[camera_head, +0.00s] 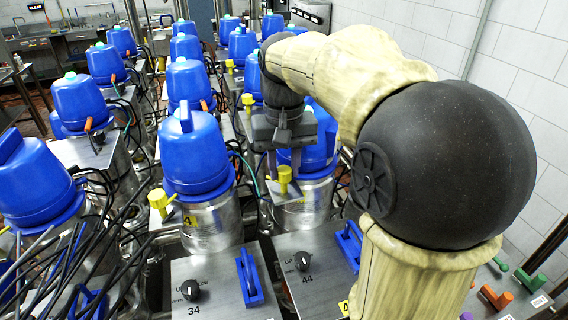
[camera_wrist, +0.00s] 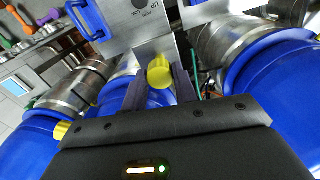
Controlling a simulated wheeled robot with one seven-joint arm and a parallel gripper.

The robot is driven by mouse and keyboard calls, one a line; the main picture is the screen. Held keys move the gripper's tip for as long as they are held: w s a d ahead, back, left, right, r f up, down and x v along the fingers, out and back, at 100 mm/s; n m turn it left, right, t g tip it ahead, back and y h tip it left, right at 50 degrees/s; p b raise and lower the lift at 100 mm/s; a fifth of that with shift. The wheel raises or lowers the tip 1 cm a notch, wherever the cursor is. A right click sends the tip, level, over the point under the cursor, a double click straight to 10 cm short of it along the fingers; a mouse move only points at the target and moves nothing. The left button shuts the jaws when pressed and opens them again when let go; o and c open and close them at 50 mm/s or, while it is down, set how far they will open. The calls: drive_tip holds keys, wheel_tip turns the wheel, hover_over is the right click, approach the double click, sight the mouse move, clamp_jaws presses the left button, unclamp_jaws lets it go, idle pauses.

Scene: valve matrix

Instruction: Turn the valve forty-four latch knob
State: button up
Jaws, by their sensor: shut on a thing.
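The yellow latch knob (camera_head: 285,175) stands on a metal bracket behind the panel marked 44. In the wrist view the yellow knob (camera_wrist: 159,71) sits between the two dark fingers. My gripper (camera_head: 283,165) reaches down from above, its fingers on both sides of the knob and shut on it. In the wrist view my gripper (camera_wrist: 160,84) hides the lower part of the knob. The panel 44 (camera_head: 325,290) has a black dial (camera_head: 302,261) and a blue handle (camera_head: 349,245). A blue valve cap (camera_head: 318,140) is partly hidden behind my gripper.
A blue-capped valve (camera_head: 195,150) stands close on the left, with another yellow knob (camera_head: 158,202) beside it. Panel 34 (camera_head: 215,290) lies at front left. Black cables (camera_head: 95,235) crowd the left side. Coloured handles (camera_head: 497,296) lie at the lower right, before a white wall.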

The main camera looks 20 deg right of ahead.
drive_tip(key=shift+r, duration=0.1)
drive_tip(key=m+p, duration=0.1)
drive_tip(key=m, duration=0.3)
drive_tip(key=m+p, duration=0.1)
drive_tip(key=m, duration=0.2)
drive_tip(key=shift+m, duration=0.4)
drive_tip(key=m+p, duration=0.1)
drive_tip(key=m, duration=0.2)
drive_tip(key=shift+m+p, duration=0.6)
drive_tip(key=shift+m, duration=1.6)
drive_tip(key=shift+w, duration=0.1)
drive_tip(key=o, duration=1)
drive_tip(key=shift+c, duration=0.2)
